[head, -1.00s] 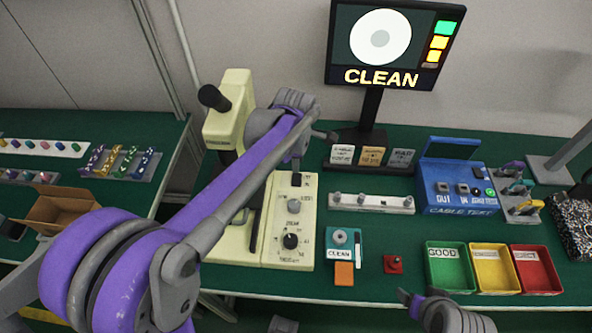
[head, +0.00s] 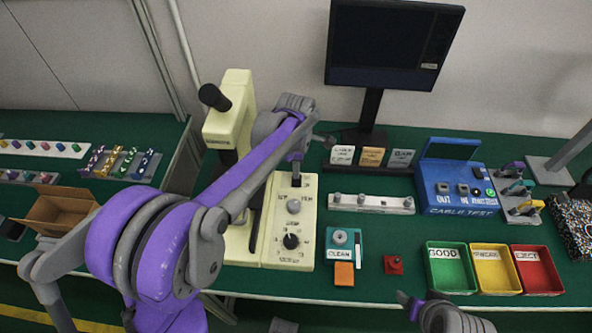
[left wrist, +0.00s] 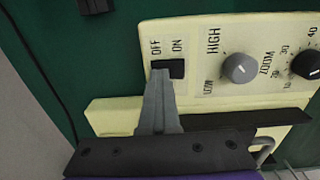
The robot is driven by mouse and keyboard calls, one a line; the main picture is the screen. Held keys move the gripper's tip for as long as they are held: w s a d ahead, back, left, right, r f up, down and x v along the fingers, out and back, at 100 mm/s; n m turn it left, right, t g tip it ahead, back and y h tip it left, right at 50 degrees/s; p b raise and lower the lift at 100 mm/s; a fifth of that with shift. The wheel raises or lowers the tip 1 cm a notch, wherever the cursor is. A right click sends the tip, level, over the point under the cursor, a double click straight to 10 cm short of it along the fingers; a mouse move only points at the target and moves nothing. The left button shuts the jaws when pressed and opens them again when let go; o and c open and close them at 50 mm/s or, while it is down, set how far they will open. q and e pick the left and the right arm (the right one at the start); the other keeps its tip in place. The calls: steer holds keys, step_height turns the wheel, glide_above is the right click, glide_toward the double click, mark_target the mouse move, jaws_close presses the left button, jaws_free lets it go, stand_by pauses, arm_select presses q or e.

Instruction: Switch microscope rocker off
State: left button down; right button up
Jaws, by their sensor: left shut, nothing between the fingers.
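The microscope (head: 232,105) is a cream stand with a control panel and a dark eyepiece. Its black rocker (left wrist: 174,68) shows in the left wrist view, below the OFF and ON labels. My left gripper (left wrist: 160,78) is shut and empty. Its tips are at the rocker's lower edge on the OFF side; I cannot tell if they still press it. In the head view the left gripper (head: 296,175) hides most of the rocker. The monitor (head: 385,45) is dark. My right gripper (head: 432,308) is partly in view at the bottom, its opening unclear.
HIGH/LOW and ZOOM knobs (left wrist: 239,68) sit right of the rocker. A teal CLEAN box (head: 344,243), a red button (head: 393,265) and green, yellow and red trays (head: 535,270) stand to the right. An open cardboard box (head: 60,208) is at left.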

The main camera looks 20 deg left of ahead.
arm_select(q)
steer(key=shift+f, duration=0.4)
steer(key=shift+s, duration=0.1)
arm_select(e)
steer(key=shift+f, duration=0.1)
